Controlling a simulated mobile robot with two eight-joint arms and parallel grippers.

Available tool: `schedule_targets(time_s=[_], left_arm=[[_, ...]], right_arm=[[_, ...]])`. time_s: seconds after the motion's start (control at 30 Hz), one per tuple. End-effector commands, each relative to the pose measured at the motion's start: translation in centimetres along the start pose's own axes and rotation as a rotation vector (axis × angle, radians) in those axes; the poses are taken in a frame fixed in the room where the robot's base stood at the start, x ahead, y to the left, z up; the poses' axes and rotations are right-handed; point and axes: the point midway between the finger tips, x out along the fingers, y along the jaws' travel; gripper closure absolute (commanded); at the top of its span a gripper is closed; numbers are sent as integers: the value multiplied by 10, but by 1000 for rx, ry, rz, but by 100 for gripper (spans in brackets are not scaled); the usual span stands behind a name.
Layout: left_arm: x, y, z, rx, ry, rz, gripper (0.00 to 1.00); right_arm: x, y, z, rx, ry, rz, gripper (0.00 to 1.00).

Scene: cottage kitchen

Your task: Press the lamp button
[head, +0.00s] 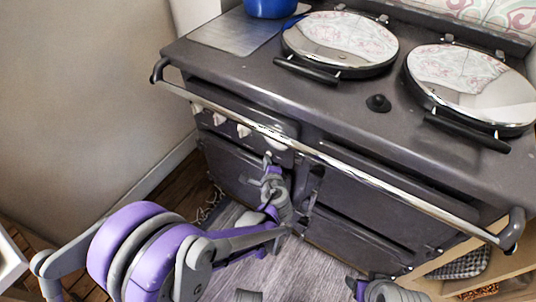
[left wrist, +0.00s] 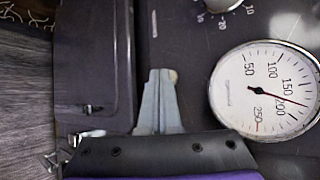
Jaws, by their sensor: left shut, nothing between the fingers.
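The stove (head: 330,120) is a dark grey range cooker with a chrome rail along its front. My left gripper (head: 269,163) is at its front panel, below the rail, with its fingers shut and empty. In the left wrist view the fingertips (left wrist: 160,76) point at the dark panel, left of a round temperature dial. A small pale round piece (left wrist: 173,76), possibly the lamp button, shows at the fingertips and is partly hidden by them. I cannot tell whether they touch it. My right gripper (head: 385,290) is only partly visible at the bottom edge; its jaws cannot be judged.
The white dial (left wrist: 265,90) is right of my left fingers. Pale knobs (head: 220,118) line the panel to the left. The chrome rail (head: 330,160) crosses above my left gripper. Two round lids (head: 340,42) and a blue pot (head: 270,8) are on top.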

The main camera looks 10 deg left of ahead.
Motion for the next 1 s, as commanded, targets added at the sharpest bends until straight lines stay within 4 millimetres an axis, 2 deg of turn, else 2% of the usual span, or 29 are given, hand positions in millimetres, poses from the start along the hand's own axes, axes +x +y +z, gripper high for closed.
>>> schedule_targets(time_s=[0.57,1.0], left_arm=[[-10,7,7,0,0,0,100],[-40,29,29,0,0,0,100]], right_arm=[[0,0,0,0,0,0,36],[1,0,0,0,0,0,36]])
